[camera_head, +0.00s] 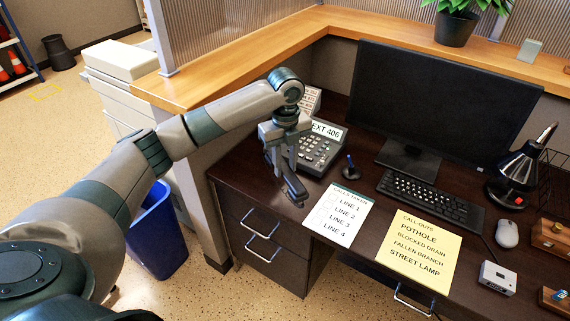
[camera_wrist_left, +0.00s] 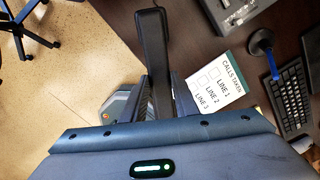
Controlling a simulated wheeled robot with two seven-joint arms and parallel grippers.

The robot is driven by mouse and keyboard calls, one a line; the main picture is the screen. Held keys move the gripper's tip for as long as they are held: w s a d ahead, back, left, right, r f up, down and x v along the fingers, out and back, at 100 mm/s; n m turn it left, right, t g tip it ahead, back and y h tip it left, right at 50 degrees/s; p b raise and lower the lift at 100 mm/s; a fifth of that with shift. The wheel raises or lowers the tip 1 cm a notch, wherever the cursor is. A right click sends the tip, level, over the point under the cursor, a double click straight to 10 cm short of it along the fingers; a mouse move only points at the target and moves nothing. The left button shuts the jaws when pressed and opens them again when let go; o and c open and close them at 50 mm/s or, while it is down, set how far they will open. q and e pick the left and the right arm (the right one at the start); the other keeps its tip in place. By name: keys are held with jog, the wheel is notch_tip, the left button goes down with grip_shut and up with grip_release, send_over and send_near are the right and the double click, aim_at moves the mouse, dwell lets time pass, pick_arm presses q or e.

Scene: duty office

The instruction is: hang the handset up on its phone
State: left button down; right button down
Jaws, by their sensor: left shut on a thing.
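The black handset (camera_head: 296,190) hangs in my left gripper (camera_head: 283,168), in front of the phone and above the desk's near edge. In the left wrist view the handset (camera_wrist_left: 152,40) points away between the fingers of the left gripper (camera_wrist_left: 160,96), which is shut on it. The grey desk phone (camera_head: 322,150), with a display reading EXT 406, sits on the desk behind the gripper. My arm hides its left part, probably including part of the cradle. A corner of the phone (camera_wrist_left: 226,10) shows at the top of the wrist view. My right gripper is not in view.
A white calls list (camera_head: 338,214) and a yellow call-outs sheet (camera_head: 418,250) lie on the desk. A small blue-black stand (camera_head: 350,170) is right of the phone. The monitor (camera_head: 440,95), keyboard (camera_head: 430,200) and lamp (camera_head: 512,175) stand further right. A partition borders the left.

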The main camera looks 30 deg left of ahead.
aim_at(299, 199)
pick_arm(q)
jog(key=shift+d+r, duration=0.1)
dwell(0.3)
jog(key=shift+s+d+r+n, duration=0.15)
jog(key=shift+d+n, duration=0.15)
jog(key=shift+n, duration=0.15)
jog(key=shift+s+d+r+n, duration=0.15)
jog(key=shift+d+n, duration=0.1)
jog(key=shift+n, duration=0.2)
jog(key=s+d+r+n, duration=0.1)
jog(key=s+d+n, duration=0.1)
jog(key=n, duration=0.1)
jog(key=s+d+r+n, duration=0.1)
jog(key=s+d+n, duration=0.1)
jog(key=n, duration=0.2)
jog(key=s+d+r+n, duration=0.1)
jog(key=s+d+n, duration=0.1)
jog(key=n, duration=0.1)
jog(key=shift+d+r, duration=0.15)
jog(key=shift+d, duration=0.1)
jog(key=s+d+r+n, duration=0.1)
jog(key=s+d+n, duration=0.3)
jog(key=s+n, duration=0.7)
jog(key=shift+s+r+n, duration=0.15)
jog(key=shift+r+n, duration=0.15)
jog(key=shift+n, duration=0.8)
